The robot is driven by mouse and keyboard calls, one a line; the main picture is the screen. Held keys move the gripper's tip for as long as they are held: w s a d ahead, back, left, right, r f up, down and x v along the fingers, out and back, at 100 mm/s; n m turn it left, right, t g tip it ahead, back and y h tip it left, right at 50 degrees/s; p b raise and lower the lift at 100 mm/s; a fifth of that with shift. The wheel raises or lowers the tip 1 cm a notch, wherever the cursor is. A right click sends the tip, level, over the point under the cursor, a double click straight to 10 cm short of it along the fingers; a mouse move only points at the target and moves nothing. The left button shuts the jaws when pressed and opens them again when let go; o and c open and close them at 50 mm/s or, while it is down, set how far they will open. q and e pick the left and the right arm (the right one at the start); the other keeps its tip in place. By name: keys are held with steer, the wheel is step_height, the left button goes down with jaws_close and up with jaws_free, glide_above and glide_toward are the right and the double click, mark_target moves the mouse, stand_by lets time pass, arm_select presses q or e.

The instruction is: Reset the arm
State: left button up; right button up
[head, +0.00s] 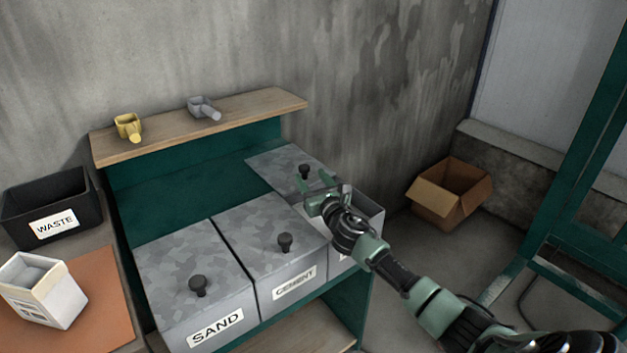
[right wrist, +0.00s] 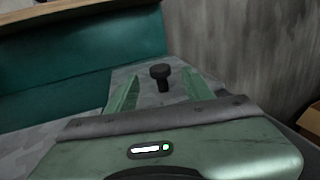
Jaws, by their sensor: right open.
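My right gripper (head: 314,183) is open above the rightmost metal bin, its fingers pointing toward the black knob (head: 304,171) of that bin's lid (head: 283,160). In the right wrist view the knob (right wrist: 160,76) stands in the gap between the two green fingers, beyond the gripper body; I see no contact. The lid sits shifted toward the back, and part of the bin (head: 368,208) looks uncovered beneath my gripper. Its label is mostly hidden by my arm. My left gripper is not in view.
The sand bin (head: 192,275) and cement bin (head: 268,243) are lidded. A shelf (head: 255,107) holds a yellow scoop (head: 129,127) and a grey scoop (head: 203,108). A black waste box (head: 50,205) and white container (head: 43,290) stand left. A cardboard box (head: 450,192) lies on the floor.

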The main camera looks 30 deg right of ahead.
steer(key=shift+s+a, duration=0.15)
steer(key=shift+s, duration=0.55)
